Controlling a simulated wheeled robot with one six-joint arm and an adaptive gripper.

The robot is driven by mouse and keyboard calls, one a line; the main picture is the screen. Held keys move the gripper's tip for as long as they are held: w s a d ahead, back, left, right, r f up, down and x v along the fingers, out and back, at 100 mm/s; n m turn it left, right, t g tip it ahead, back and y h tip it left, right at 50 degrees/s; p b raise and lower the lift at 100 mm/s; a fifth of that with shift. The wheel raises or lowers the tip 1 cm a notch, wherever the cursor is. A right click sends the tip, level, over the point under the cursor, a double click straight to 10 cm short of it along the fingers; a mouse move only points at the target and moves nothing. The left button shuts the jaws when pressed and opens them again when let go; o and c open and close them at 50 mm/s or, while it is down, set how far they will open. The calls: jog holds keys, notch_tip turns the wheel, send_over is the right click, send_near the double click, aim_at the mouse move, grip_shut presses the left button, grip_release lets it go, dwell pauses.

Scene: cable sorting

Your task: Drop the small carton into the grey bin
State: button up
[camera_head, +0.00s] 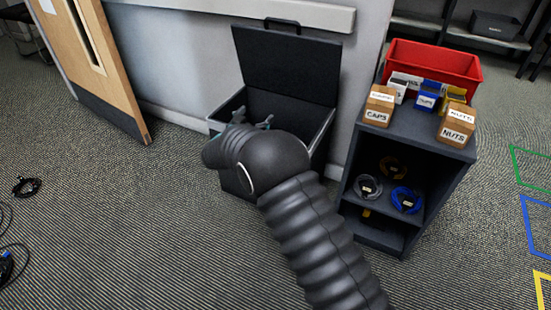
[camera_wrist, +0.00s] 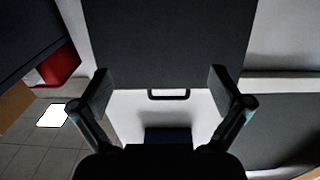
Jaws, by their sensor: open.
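The dark grey bin (camera_head: 225,113) stands against the wall with its lid (camera_head: 285,65) raised. My gripper (camera_head: 253,119) is over the bin's opening, and my arm hides much of the bin's front and inside. In the wrist view my gripper (camera_wrist: 160,80) is open, with the two fingers wide apart and no carton between them. The lid (camera_wrist: 165,40) and its handle (camera_wrist: 168,95) show beyond the fingers. I see no carton in the visible part of the bin. Brown cartons marked CAPS (camera_head: 377,112) and NUTS (camera_head: 456,129) sit on the shelf unit; which carton is meant is unclear.
The dark shelf unit (camera_head: 416,130) stands right of the bin, with a red tray (camera_head: 432,63), other small boxes and coiled cables (camera_head: 407,199). A wooden door (camera_head: 92,60) is at left. Cables (camera_head: 27,186) lie on the left floor; the carpet between is clear.

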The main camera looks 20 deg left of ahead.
jog(key=s, duration=0.5)
jog(key=shift+a, duration=0.25)
